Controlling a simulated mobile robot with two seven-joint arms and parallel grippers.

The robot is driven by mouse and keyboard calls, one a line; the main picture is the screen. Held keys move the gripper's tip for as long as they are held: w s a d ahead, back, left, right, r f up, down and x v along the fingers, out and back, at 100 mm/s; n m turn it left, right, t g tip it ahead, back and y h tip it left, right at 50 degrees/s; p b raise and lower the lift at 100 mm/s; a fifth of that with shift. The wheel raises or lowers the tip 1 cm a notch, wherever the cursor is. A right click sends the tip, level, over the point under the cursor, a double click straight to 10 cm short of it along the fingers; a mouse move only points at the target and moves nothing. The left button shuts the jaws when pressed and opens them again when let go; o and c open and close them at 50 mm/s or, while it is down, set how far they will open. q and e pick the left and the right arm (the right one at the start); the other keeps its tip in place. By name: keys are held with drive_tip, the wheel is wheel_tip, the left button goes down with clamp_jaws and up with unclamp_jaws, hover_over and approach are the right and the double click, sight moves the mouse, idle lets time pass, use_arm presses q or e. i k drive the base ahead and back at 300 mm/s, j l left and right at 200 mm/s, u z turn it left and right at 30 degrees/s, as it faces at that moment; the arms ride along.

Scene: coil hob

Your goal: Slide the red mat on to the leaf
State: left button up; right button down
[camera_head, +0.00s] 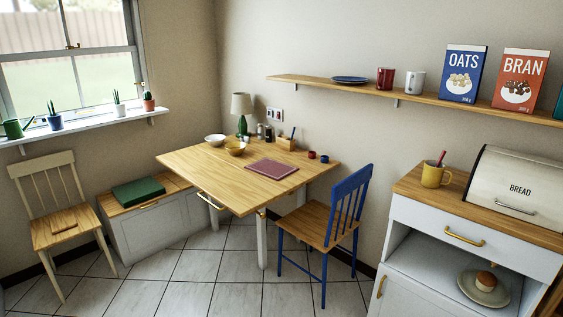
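The red mat (271,169) lies flat on the wooden table (213,170), towards its right side and near the front right edge. It looks flat and bare, with nothing on it. The table top appears as one level wooden surface; I cannot make out where a separate leaf begins. A pale handle (211,201) shows at the table's front left edge, and a small brass fitting (262,212) shows under the near corner. Neither of my grippers is in view.
The table's front left part is clear.

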sight(272, 168)
drive_tip(key=i+l+u, duration=0.1)
drive_tip(key=i+u, duration=0.35)
drive_tip(key=i+l+u, duration=0.2)
drive_tip(key=u, duration=0.3)
drive_tip(key=i+l+u, duration=0.1)
drive_tip(key=i+l, duration=0.35)
drive_tip(key=i+l+u, duration=0.15)
drive_tip(key=i+l, duration=0.25)
drive_tip(key=l, duration=0.1)
